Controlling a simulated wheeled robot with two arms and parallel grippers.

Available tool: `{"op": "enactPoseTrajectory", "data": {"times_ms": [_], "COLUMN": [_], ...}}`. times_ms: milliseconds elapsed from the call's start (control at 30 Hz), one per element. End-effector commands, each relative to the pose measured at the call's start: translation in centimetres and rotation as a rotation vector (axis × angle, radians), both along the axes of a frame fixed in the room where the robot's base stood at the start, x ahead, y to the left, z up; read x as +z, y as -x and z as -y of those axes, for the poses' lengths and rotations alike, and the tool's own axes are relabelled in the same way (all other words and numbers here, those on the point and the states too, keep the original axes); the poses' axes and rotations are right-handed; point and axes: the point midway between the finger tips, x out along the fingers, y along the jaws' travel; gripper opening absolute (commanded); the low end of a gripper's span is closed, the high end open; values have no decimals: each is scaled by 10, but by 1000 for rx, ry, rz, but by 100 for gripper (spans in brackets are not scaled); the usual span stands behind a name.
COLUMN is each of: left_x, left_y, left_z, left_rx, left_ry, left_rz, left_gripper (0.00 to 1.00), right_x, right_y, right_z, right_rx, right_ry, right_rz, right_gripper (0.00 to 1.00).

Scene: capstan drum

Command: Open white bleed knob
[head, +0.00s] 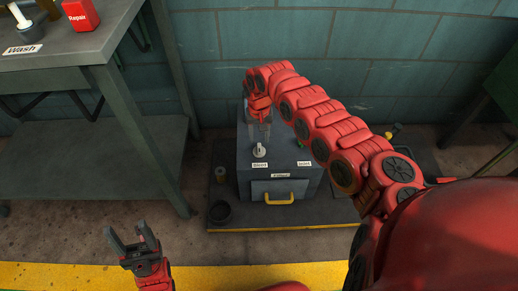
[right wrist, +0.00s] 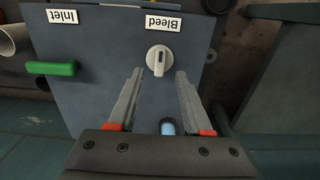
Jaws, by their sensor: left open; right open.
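The white bleed knob (head: 260,151) sits on top of the grey box (head: 309,180). It also shows in the right wrist view (right wrist: 159,59), beside the "Bleed" label (right wrist: 161,22). My right gripper (head: 261,130) is above the box top; in the right wrist view its two open fingers (right wrist: 158,75) point at the knob, one on each side of its near edge. I cannot tell whether they touch it. My left gripper (head: 135,243) is open and empty, low at the left, away from the box.
A green handle (right wrist: 50,68) lies by the "Inlet" label (right wrist: 62,17). The box front has a yellow handle (head: 279,198). A dark cup (head: 220,211) stands left of the box. A bench (head: 60,62) with a red "Repair" box (head: 80,14) stands at the left.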

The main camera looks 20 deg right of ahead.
Motion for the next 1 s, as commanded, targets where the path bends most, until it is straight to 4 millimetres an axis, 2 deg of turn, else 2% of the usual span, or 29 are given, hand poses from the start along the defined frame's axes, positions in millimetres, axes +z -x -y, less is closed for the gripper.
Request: {"op": "enactPoseTrajectory", "data": {"times_ms": [33, 233, 400, 667, 933, 1000], "left_x": [-9, -18, -20, -19, -19, -19], "left_y": [0, 0, -1, -1, -2, -2], "left_z": [1, 5, 6, 7, 7, 7], "left_rx": [-2, -12, -17, -18, -18, -18], "left_ry": [-9, -36, -46, -46, -46, -46], "left_rz": [3, 6, 4, 4, 3, 3], "left_gripper": [57, 57, 57, 57, 57, 57], "right_x": [-16, -44, -52, -52, -52, -52], "right_y": [0, -2, -2, -2, -2, -2], "right_z": [0, 0, 0, 1, 1, 1], "right_rx": [0, -1, -1, -1, -1, -2], "right_ry": [0, -1, 0, 1, 0, 0], "right_rz": [-1, 5, 5, 6, 5, 5], "right_gripper": [50, 50, 50, 50, 3, 0]}}
